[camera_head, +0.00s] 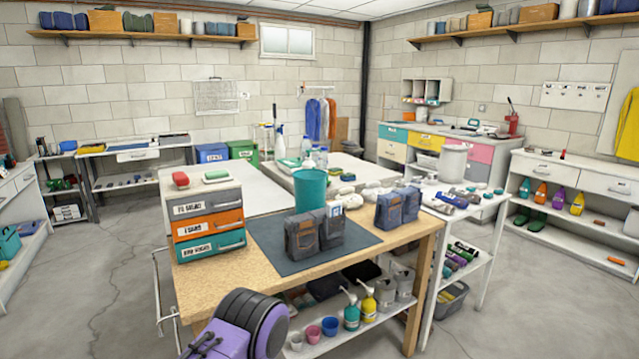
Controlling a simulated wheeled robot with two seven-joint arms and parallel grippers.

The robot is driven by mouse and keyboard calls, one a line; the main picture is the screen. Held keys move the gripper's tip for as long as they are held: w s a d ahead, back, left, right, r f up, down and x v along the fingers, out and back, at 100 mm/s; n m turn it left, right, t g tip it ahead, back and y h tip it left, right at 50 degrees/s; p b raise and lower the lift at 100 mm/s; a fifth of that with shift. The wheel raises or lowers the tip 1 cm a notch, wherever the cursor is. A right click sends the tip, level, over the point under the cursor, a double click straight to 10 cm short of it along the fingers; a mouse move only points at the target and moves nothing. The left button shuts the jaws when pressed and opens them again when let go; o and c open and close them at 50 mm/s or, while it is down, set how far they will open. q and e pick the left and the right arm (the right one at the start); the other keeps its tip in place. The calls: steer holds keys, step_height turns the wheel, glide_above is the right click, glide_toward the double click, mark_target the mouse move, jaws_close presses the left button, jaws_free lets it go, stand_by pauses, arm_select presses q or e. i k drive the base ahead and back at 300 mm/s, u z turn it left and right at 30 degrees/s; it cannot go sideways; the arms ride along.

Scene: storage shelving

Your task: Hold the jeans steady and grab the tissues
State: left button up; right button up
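A folded blue-grey denim bundle, which looks like the jeans (303,238), stands on a dark mat on the wooden workbench. A small pale blue-and-white item, possibly the tissues (337,211), shows at its upper right edge; I cannot tell whether it is in a pocket. A second denim bundle (398,208) stands to the right, near the bench's right end. Neither of my grippers shows. A purple and black part, likely a link of my arm, shows at the bottom, in front of the bench and apart from the denim.
A teal cylinder (311,189) stands close behind the jeans. A drawer stack (208,226) stands at the bench's left end. The dark mat (268,252) has bare room left of the jeans. Bottles and cups fill the shelf below. A white rack (483,217) stands at right.

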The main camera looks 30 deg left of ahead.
mark_target(333, 209)
steer(key=i, duration=1.15)
steer(key=u, duration=1.3)
